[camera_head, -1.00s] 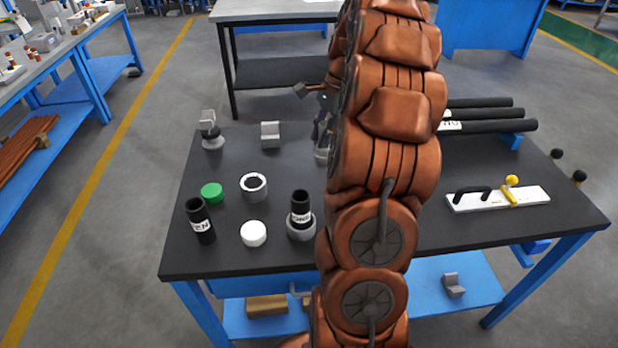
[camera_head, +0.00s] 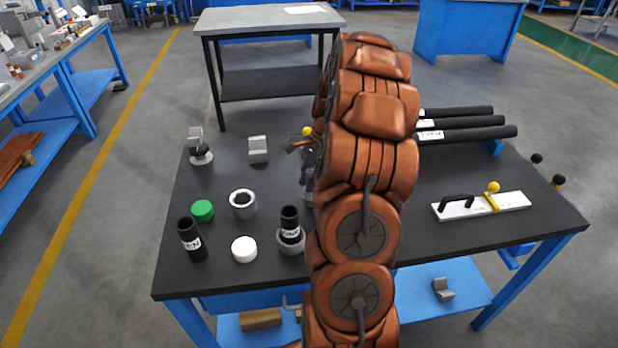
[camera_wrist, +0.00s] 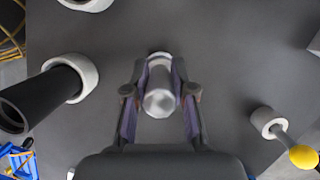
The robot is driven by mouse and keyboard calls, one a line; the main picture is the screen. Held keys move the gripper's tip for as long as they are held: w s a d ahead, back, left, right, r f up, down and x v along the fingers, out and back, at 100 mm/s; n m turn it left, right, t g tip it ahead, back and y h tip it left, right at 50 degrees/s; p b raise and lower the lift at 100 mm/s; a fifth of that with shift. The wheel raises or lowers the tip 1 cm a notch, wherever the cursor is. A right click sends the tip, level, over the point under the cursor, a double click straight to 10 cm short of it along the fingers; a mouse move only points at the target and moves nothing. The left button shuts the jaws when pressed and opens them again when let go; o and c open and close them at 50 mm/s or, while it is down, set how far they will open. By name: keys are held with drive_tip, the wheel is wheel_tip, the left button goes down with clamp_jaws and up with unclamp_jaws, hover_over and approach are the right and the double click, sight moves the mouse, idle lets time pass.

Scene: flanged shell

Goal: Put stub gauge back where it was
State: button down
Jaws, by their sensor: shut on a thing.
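In the wrist view my gripper (camera_wrist: 160,80) is shut on a short silver cylinder (camera_wrist: 159,97), seemingly the stub gauge. The cylinder sits between the two fingers over the dark tabletop; I cannot tell whether it touches the surface. In the head view my arm hides the cylinder and most of the gripper. A black tube in a grey collar (camera_wrist: 78,80) is left of the gripper in the wrist view. A yellow ball knob (camera_wrist: 303,156) on a pale round base is to the right.
The black table (camera_head: 420,255) also holds an empty grey ring (camera_head: 243,204), green cap (camera_head: 202,210), white cap (camera_head: 244,249), labelled black tube (camera_head: 191,240), grey blocks, a white plate with yellow clamp (camera_head: 480,206) and black bars (camera_head: 465,123). The middle front right is clear.

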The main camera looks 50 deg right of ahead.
drive_tip(key=c, duration=1)
unclamp_jaws()
drive_tip(key=shift+f, duration=0.1)
drive_tip(key=shift+o, duration=0.2)
drive_tip(key=b+v, duration=0.2)
drive_tip(key=v, duration=1)
drive_tip(key=shift+b, duration=0.3)
drive_tip(key=s+a+r+n+g+h, duration=0.15)
drive_tip(key=a+n, duration=0.35)
drive_tip(key=a, duration=0.7)
drive_tip(key=s+a+r+n+y, duration=0.15)
drive_tip(key=a+n, duration=0.35)
drive_tip(key=a, duration=0.7)
drive_tip(key=s+a+f+n+h, duration=0.1)
drive_tip(key=s+a+f+n, duration=0.1)
drive_tip(key=s, duration=0.4)
drive_tip(key=s+a+f+n+h, duration=0.1)
drive_tip(key=s+a+f+n, duration=0.1)
drive_tip(key=s+a+n, duration=0.3)
drive_tip(key=s+a+f+n+g+h, duration=0.1)
drive_tip(key=s+a+n, duration=0.3)
drive_tip(key=s, duration=0.5)
drive_tip(key=shift+a+f, duration=0.25)
drive_tip(key=shift+f, duration=0.65)
